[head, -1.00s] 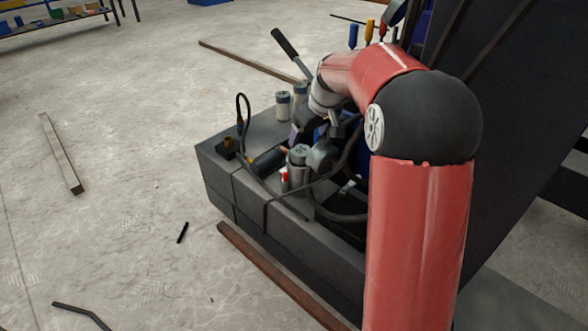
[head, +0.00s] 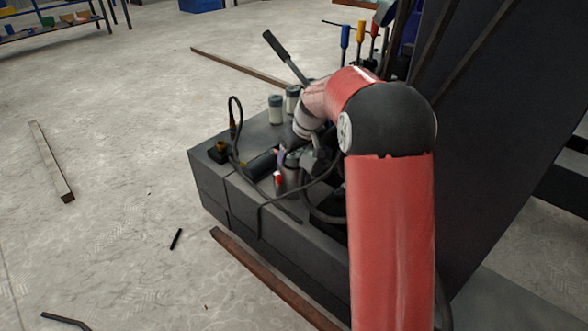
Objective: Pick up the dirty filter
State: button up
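A greyish metal cylinder (head: 290,177), likely the dirty filter, stands upright in the dark machine base (head: 222,190) beside a small red-and-white part (head: 278,180). Its top is largely hidden by my gripper (head: 286,158). My gripper points down at the end of my red arm and is over or at the top of this cylinder. The fingers are small and partly hidden, so I cannot tell whether they touch or close on it. Two pale cylinders with dark caps, one in front (head: 275,109) and one behind (head: 292,97), stand on the base farther back.
A black hose (head: 262,206) loops over the base's front edge, and another cable (head: 233,118) rises at its left. A lever (head: 285,57) sticks up behind. Screwdrivers (head: 360,34) stand at the back. A dark panel (head: 490,130) rises at right.

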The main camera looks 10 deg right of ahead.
jog(key=c, duration=1.3)
jog(key=shift+o, duration=0.2)
